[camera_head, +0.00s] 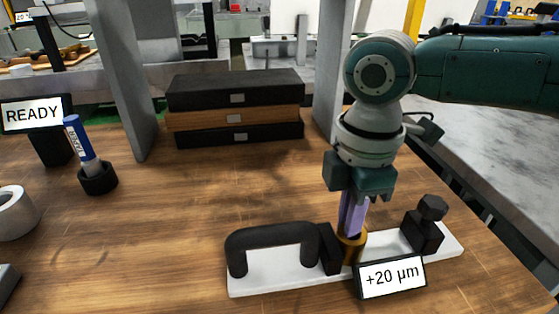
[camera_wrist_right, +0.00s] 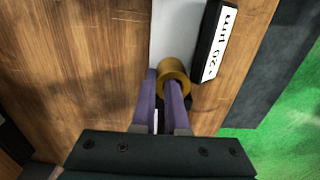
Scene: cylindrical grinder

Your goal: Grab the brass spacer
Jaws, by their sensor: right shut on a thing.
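The brass spacer (camera_head: 350,247) is a short gold-coloured ring in the middle of a white gauge base, between black blocks and behind the "+20 µm" display. It also shows in the right wrist view (camera_wrist_right: 174,70), at the tips of the purple fingers. My right gripper (camera_head: 351,228) points down from above and is shut on the spacer's wall, with one finger seeming to be inside the ring. In the right wrist view the gripper (camera_wrist_right: 165,88) hides part of the ring. I cannot tell whether the spacer touches the base. My left gripper is not in view.
The white base (camera_head: 285,281) carries a black handle (camera_head: 272,236) and a black knobbed block (camera_head: 426,225). The display (camera_head: 391,277) stands in front. Stacked cases (camera_head: 236,105) stand behind. A marker in a cup (camera_head: 97,179) and a metal ring (camera_head: 14,213) are left. The middle table is clear.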

